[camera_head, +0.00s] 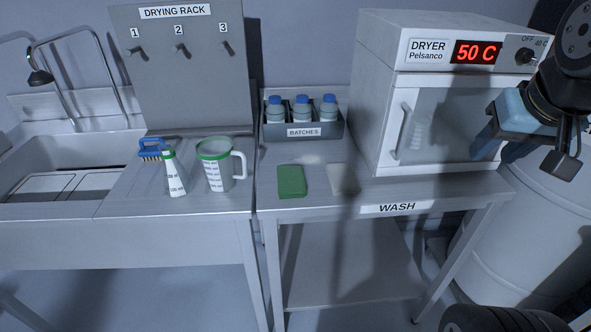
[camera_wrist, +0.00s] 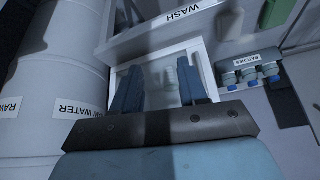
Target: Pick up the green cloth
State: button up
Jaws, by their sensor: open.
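The green cloth (camera_head: 291,181) lies flat and folded on the metal table in the head view, left of a pale flat piece. A green patch at the top of the wrist view (camera_wrist: 277,12) appears to be the same cloth. My gripper (camera_head: 490,146) is at the right in the head view, in front of the dryer door, well to the right of the cloth and apart from it. In the wrist view its two blue fingers (camera_wrist: 161,82) are spread with nothing held between them.
The dryer (camera_head: 383,120) stands on the table's right half, with a white barrel (camera_head: 530,235) beside it. A batches bin (camera_head: 335,131) with blue-capped bottles is behind the cloth. The pale piece (camera_head: 343,178) lies right.

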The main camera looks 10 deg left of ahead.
jog(key=shift+o, duration=0.2)
jog(key=shift+a, duration=0.1)
jog(key=o, duration=0.3)
jog(key=shift+w+a, duration=0.2)
jog(key=shift+w, duration=0.05)
jog(key=shift+o, duration=0.8)
jog(key=shift+w+a, duration=0.1)
jog(key=shift+w, duration=0.25)
jog(key=o, duration=0.6)
jog(key=shift+n+g+y, duration=0.3)
jog(key=shift+g+y, duration=0.1)
jog(key=shift+y, duration=0.2)
jog(key=w+a, duration=0.2)
jog(key=w, duration=0.1)
jog(key=w+a+f, duration=0.1)
jog(key=w, duration=0.1)
jog(key=shift+w+a, duration=0.1)
jog(key=shift+a, duration=0.3)
jog(key=shift+c, duration=0.2)
jog(key=n, duration=0.2)
send_over(290, 179)
jog(key=s, duration=0.2)
jog(key=shift+g, duration=0.3)
jog(key=f, duration=1.7)
jog(key=shift+d+f, duration=0.3)
jog(key=shift+f, duration=0.1)
jog(key=shift+x, duration=2.8)
